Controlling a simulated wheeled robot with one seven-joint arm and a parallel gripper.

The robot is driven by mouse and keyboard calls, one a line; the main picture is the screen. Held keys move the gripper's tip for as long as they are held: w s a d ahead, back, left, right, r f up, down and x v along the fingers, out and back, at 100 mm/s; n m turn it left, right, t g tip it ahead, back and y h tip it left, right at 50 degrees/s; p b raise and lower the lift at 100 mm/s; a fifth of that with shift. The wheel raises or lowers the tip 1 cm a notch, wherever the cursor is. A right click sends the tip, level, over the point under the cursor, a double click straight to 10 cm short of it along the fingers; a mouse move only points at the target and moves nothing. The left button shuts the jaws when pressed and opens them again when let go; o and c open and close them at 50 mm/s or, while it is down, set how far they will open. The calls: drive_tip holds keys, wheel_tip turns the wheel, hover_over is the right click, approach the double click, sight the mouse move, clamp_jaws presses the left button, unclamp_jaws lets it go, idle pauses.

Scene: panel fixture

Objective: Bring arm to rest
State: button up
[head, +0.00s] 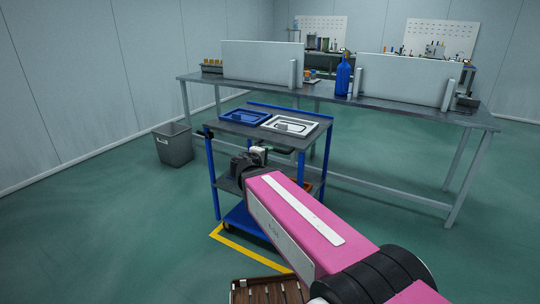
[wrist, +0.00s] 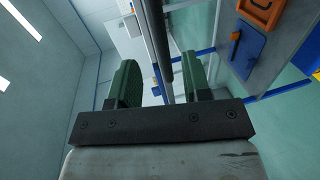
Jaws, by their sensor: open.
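My arm, with its pink link, reaches from the lower right of the head view toward the cart (head: 230,129). My gripper (head: 268,149) is small there, in front of the cart just below its top shelf, and partly hard to make out. In the wrist view my gripper (wrist: 160,66) shows two green fingers spread apart with nothing between them. I cannot tell whether it touches the cart.
The cart's top holds a blue tray (head: 245,117) and a white tray (head: 290,125). A long workbench (head: 330,93) with white panels stands behind. A grey bin (head: 174,146) is at left. An orange container (wrist: 262,12) and a blue piece (wrist: 246,52) show in the wrist view.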

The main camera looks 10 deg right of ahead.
idle(0.3)
drive_tip(key=s+d+f+m+g+y, duration=0.1)
drive_tip(key=s+d+f+m+g, duration=0.1)
drive_tip(key=d+f+m+g, duration=0.3)
drive_tip(key=s+d+f+g+y, duration=0.1)
drive_tip(key=s+d+f+g, duration=0.15)
drive_tip(key=f, duration=0.45)
drive_tip(key=s+f+m+g+y, duration=0.4)
drive_tip(key=s+f+y, duration=0.3)
drive_tip(key=f, duration=0.4)
drive_tip(key=shift+s+f+m+g+y, duration=0.2)
drive_tip(key=shift+s+m+g+y, duration=0.15)
drive_tip(key=shift+s+m, duration=0.35)
